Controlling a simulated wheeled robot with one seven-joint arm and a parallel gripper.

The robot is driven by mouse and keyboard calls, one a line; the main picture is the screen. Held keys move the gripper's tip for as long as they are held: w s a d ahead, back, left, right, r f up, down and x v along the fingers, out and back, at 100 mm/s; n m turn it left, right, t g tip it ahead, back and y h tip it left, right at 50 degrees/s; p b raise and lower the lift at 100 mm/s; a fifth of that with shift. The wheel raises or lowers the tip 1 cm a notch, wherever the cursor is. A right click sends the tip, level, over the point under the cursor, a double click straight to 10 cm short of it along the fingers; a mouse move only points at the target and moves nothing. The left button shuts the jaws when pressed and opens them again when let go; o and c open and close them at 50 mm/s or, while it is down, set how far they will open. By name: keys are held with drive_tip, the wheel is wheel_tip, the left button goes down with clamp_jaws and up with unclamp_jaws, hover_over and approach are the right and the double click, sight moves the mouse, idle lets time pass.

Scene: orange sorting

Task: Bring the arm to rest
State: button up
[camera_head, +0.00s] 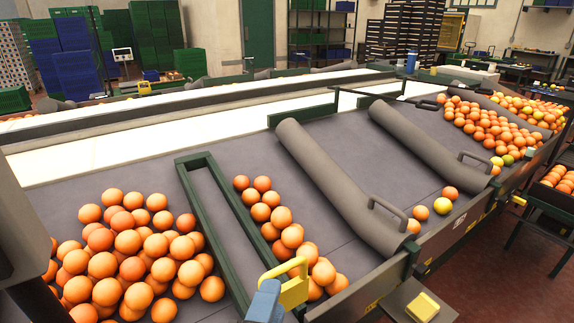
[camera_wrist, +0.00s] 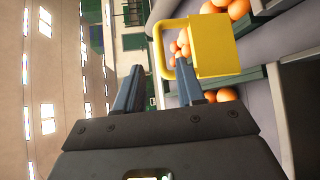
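My gripper (camera_wrist: 160,67) shows in the wrist view with its two blue-grey fingers apart and nothing held between them. A yellow handle (camera_wrist: 213,46) shows just past the right fingertip; I cannot tell whether they touch. In the head view, a yellow handle (camera_head: 292,287) stands at the near end of a green frame (camera_head: 192,212) on the grey sorting table, beside a blue piece (camera_head: 265,302).
Oranges (camera_head: 128,243) lie heaped left of the green frame, and a row of them (camera_head: 272,215) lies to its right. Grey padded dividers (camera_head: 335,185) cross the table. More oranges (camera_head: 490,125) fill the far right. A crate (camera_head: 560,197) stands beyond the table's right edge.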

drive_tip(key=s+d+f+m+g+y, duration=0.2)
drive_tip(key=s+d+f+m+y, duration=0.15)
drive_tip(key=s+f, duration=0.3)
drive_tip(key=s+d+f+m+g+y, duration=0.1)
drive_tip(key=s+d+f+m+y, duration=0.1)
drive_tip(key=s+d+f+m, duration=0.45)
drive_tip(key=s+d+r+m+t+h, duration=0.1)
drive_tip(key=s+d+r+m, duration=0.2)
drive_tip(key=s+d, duration=0.4)
drive_tip(key=s+d+r+m+h, duration=0.1)
drive_tip(key=s+d+r+m, duration=0.3)
drive_tip(key=s, duration=0.5)
drive_tip(key=d+r, duration=0.2)
drive_tip(key=d, duration=0.1)
drive_tip(key=shift+d+r+t, duration=0.3)
drive_tip(key=shift+d+t, duration=0.05)
drive_tip(key=shift+t, duration=0.05)
